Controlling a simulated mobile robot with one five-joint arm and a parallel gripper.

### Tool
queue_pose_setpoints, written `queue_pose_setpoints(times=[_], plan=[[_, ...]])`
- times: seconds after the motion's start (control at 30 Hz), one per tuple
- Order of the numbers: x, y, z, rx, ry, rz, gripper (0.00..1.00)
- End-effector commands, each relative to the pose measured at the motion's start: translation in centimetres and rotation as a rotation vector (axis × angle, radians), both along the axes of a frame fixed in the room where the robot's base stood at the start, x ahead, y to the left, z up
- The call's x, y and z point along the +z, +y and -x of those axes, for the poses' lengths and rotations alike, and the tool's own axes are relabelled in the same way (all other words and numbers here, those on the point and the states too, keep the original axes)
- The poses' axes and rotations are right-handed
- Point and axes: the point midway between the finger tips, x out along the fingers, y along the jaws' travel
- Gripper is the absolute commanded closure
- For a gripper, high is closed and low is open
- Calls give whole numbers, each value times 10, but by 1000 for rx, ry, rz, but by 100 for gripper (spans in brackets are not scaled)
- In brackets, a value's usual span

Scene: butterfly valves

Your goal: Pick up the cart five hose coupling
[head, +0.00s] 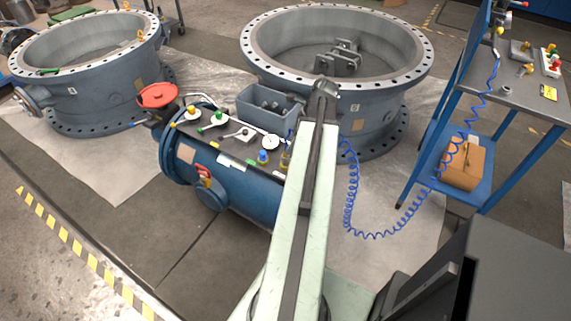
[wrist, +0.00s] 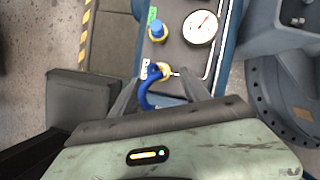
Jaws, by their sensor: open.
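In the wrist view, a coupling with a yellow collar (wrist: 156,72) and a thick blue hose (wrist: 146,92) curving down from it shows at the edge of a dark panel (wrist: 178,58). I cannot read a mark saying cart five. My gripper (wrist: 162,77) is open, with one finger on each side of the coupling. Whether a finger touches it, I cannot tell. In the head view, a small yellow part (head: 285,158) beside my arm looks like this coupling. My gripper is hidden there behind my arm.
The panel on the blue cylinder (head: 250,190) carries a white gauge (wrist: 200,27) and a blue-and-yellow knob (wrist: 157,31). A grey bin (head: 262,110) stands behind. Two large flanged valve rings (head: 340,90) (head: 85,85) stand near. A blue bench (head: 520,95) is right, with a coiled blue hose (head: 355,200).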

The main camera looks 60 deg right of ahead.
Motion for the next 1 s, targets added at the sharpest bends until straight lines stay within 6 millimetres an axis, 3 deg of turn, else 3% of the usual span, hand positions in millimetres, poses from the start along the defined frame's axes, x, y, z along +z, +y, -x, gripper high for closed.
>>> queue_pose_setpoints(times=[0.13, 0.37, 0.63, 0.9, 1.0], plan=[[-23, 3, -6, 3, 1, 1, 46], [-28, 4, -9, 3, 0, 1, 46], [-71, 10, -19, 4, 1, 2, 46], [-71, 11, -22, 3, 1, 2, 46], [-70, 11, -22, 3, 1, 2, 71]])
